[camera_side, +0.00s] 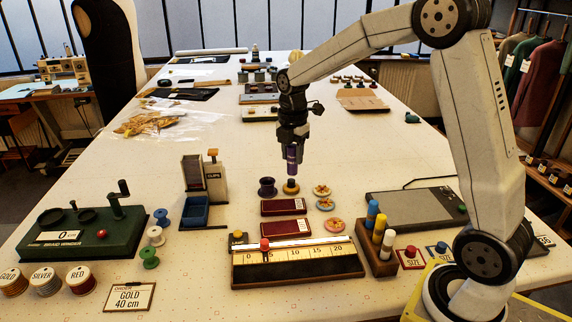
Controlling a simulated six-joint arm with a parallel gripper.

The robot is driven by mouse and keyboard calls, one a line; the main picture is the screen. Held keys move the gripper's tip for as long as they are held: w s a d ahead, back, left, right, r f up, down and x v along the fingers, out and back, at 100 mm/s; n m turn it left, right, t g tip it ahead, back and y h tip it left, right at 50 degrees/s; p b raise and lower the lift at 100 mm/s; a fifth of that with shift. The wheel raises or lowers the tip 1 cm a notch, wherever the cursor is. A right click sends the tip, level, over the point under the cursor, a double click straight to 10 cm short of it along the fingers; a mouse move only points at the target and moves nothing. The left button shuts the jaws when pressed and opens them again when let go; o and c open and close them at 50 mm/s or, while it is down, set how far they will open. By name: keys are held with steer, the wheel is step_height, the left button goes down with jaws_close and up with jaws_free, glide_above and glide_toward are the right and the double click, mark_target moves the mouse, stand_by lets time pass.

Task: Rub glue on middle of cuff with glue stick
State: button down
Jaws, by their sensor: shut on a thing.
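My gripper (291,143) points straight down over the middle of the table and is shut on a purple glue stick (291,158). The stick hangs upright, a little above a small dark and yellow round piece (291,188). Whether the stick's lower end touches that piece is hard to tell. Two dark red, flat, oblong pieces that look like cuffs (283,207) lie in front of it, one nearer (285,233), each with a pale label or strip. The glue stick is behind and above them, apart from both.
A dark spool (267,188) stands left of the stick, and patterned discs (321,190) lie right. A ruler block (298,264) is in front, with a rack of coloured sticks (378,243) beside it. A clip dispenser (204,184) stands left. A grey pad (410,208) lies right.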

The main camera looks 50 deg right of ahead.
steer(key=w+a+f, duration=0.3)
steer(key=w, duration=0.3)
steer(key=shift+w+f, duration=0.2)
steer(key=shift+w, duration=0.15)
steer(key=shift+f, duration=0.1)
steer(key=shift+f, duration=3.15)
steer(key=shift+s+d+f, duration=0.15)
steer(key=shift+s+f, duration=0.05)
steer(key=shift+f, duration=0.5)
steer(key=shift+s+d, duration=2.2)
steer(key=shift+s, duration=0.1)
steer(key=shift+w+a, duration=2.45)
steer(key=shift+w, duration=0.1)
step_height(320, 180, up, 8)
steer(key=shift+f, duration=0.1)
